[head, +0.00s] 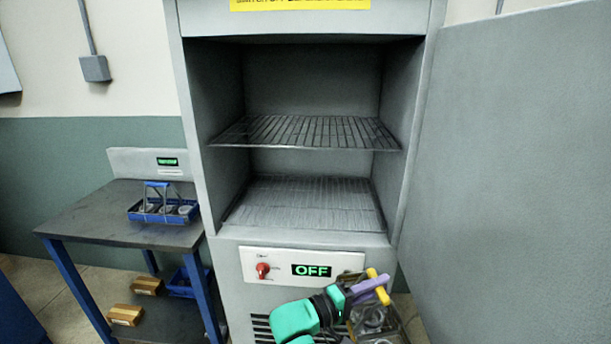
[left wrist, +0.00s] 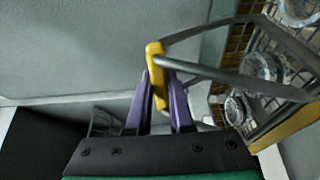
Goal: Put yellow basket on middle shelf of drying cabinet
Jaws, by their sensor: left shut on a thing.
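The yellow basket (head: 401,327) is a wire basket with a yellow grip on its handle, low at the front of the cabinet. My left gripper (head: 372,284), with purple fingers, is shut on the yellow grip. In the left wrist view the fingers (left wrist: 165,85) close around the yellow grip (left wrist: 156,62); the basket's yellow edge (left wrist: 284,132) and round metallic or glassy pieces (left wrist: 262,70) show at right. The drying cabinet (head: 205,130) is open. Its wire shelf (head: 310,132) at mid-height is empty, and so is the lower rack (head: 305,205). My right gripper is out of view.
The cabinet door (head: 510,170) stands wide open at right. An OFF panel with a red knob (head: 263,270) is below the opening, behind my left arm. At left, a table (head: 85,215) holds a blue basket (head: 165,210); wooden blocks (head: 125,315) lie on its lower shelf.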

